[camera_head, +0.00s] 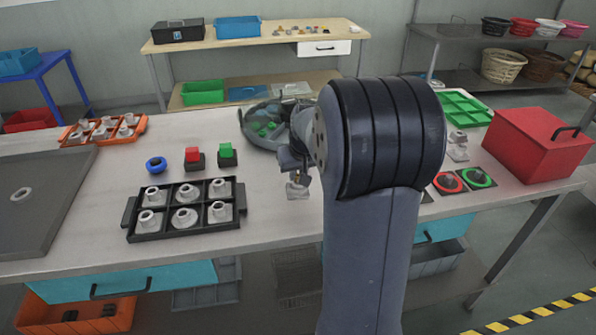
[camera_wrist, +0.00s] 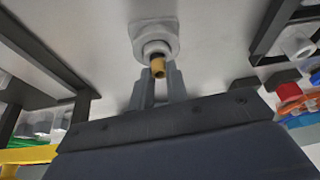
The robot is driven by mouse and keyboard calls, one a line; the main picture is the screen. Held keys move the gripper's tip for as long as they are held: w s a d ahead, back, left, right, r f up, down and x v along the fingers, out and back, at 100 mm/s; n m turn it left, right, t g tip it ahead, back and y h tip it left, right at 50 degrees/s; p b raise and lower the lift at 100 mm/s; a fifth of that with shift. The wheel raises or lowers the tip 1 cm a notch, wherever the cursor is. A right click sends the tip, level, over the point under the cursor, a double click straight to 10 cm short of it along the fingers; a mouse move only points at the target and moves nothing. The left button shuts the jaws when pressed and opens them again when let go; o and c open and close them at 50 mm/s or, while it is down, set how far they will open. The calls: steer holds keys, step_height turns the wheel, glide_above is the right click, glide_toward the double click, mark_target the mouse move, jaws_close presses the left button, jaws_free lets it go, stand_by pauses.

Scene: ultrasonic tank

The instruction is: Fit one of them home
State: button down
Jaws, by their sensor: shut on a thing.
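My gripper (camera_head: 294,163) is low over the middle of the bench in the head view, partly hidden by my arm. A grey flanged fitting (camera_head: 298,189) with a squarish base is directly below it. In the wrist view my gripper (camera_wrist: 161,83) has its two fingers close together at a brass-coloured cylinder (camera_wrist: 158,67). The grey fitting (camera_wrist: 155,37) with its round collar lies just beyond that cylinder. I cannot tell whether the base touches the bench. A black tray (camera_head: 128,219) with several compartments holds similar grey fittings, left of my gripper.
A red button block (camera_head: 194,157), a green one (camera_head: 228,154) and a blue ring (camera_head: 155,164) stand behind the tray. An orange tray (camera_head: 66,138) of grey parts is far left. A round grey basin (camera_head: 250,135) is behind my gripper. A red box (camera_head: 535,150) stands right.

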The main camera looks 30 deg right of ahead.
steer(key=shift+f+b, duration=0.35)
steer(key=shift+f, duration=0.05)
stand_by(0.4)
steer(key=c, duration=1.3)
jaws_free()
steer(key=shift+r, duration=0.1)
steer(key=v, duration=1)
steer(key=shift+s+r, duration=0.2)
steer(key=shift+r, duration=0.1)
steer(key=shift+a+f, duration=0.1)
steer(key=x, duration=1)
steer(key=shift+w+f, duration=0.25)
steer(key=shift+f, duration=0.1)
steer(key=shift+r+p, duration=0.3)
steer(key=shift+r, duration=0.05)
steer(key=shift+s, duration=0.1)
